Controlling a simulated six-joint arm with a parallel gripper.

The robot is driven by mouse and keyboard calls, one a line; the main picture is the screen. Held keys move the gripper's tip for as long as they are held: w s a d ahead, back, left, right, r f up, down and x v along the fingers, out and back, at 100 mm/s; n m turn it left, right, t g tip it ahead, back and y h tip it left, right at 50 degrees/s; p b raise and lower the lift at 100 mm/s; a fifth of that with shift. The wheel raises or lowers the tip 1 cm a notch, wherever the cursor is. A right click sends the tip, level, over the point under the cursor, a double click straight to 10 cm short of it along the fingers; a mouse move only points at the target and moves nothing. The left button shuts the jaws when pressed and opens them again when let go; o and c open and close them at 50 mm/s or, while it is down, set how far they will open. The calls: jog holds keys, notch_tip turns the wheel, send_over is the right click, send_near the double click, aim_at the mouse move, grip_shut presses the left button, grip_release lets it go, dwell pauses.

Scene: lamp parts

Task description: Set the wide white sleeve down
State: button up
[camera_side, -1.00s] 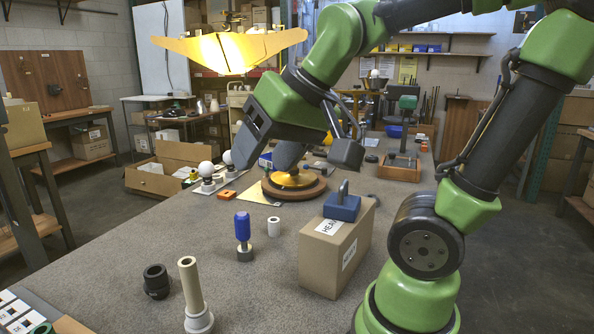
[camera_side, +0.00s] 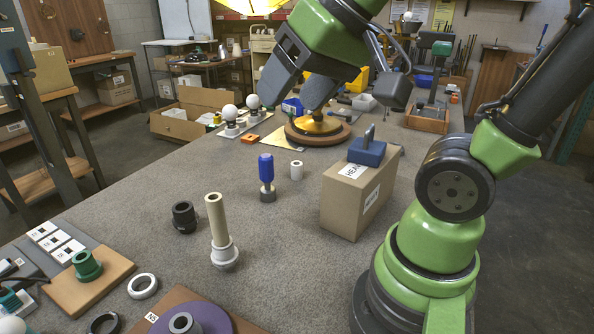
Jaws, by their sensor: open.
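My gripper (camera_side: 299,92) hangs over the back of the table, left of and above the round wooden lamp base (camera_side: 322,138). Its dark fingers are apart and nothing shows between them. A tan tube (camera_side: 215,218) stands upright on the table with a wide white collar-like sleeve (camera_side: 224,253) around its foot. A small white cylinder (camera_side: 296,171) with a hole stands beside the blue-handled tool (camera_side: 266,168). A flat white ring (camera_side: 142,286) lies at the front left. I cannot tell for sure which white piece is the wide sleeve; none is in my gripper.
A cardboard box (camera_side: 343,212) with a blue weight (camera_side: 367,152) on it stands near my base. A black ring part (camera_side: 184,217), a green part on a wooden board (camera_side: 87,264) and a purple disc (camera_side: 210,318) are at the front left.

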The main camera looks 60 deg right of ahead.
jog(key=w+d+f+m+g+h, duration=0.1)
jog(key=w+d+f+h, duration=0.15)
jog(key=w+d, duration=0.65)
jog(key=m+g+h, duration=0.1)
jog(key=g, duration=0.1)
send_near(297, 164)
jog(key=w, duration=0.1)
jog(key=x, duration=0.5)
jog(key=shift+s+f, duration=0.15)
jog(key=shift+f, duration=0.1)
jog(key=shift+s+x, duration=0.15)
jog(key=shift+x, duration=1.25)
jog(key=shift+s+x, duration=0.15)
jog(key=shift+x, duration=1.25)
jog(key=shift+d+f, duration=0.1)
jog(key=c, duration=1)
jog(key=shift+c, duration=0.2)
